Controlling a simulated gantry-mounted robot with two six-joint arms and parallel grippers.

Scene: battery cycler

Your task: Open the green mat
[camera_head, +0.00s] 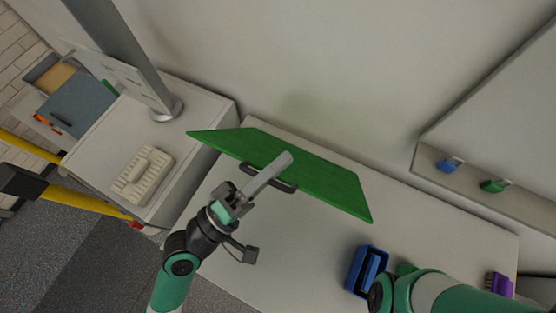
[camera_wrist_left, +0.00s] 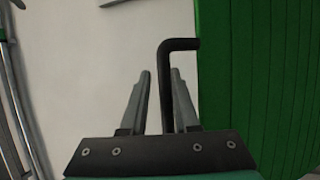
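The green mat (camera_head: 320,180) is a flat, rigid-looking green panel, tilted above the white table. A dark handle (camera_head: 285,186) sits on its near side. The mat fills the right of the left wrist view (camera_wrist_left: 265,80). My left gripper (camera_head: 282,163) reaches across the handle, covering part of it. In the left wrist view its two fingers (camera_wrist_left: 159,74) are apart, with the black handle bar (camera_wrist_left: 166,75) between them, closer to the right finger. I cannot tell whether they touch it. My right arm shows at the lower right of the head view; its gripper is not in view.
A blue container (camera_head: 367,270) and a purple item (camera_head: 500,284) are on the white table (camera_head: 450,235). A white rack (camera_head: 144,175) sits on the cabinet to the left. Blue and green items (camera_head: 493,186) are on the right ledge. The table right of the mat is mostly clear.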

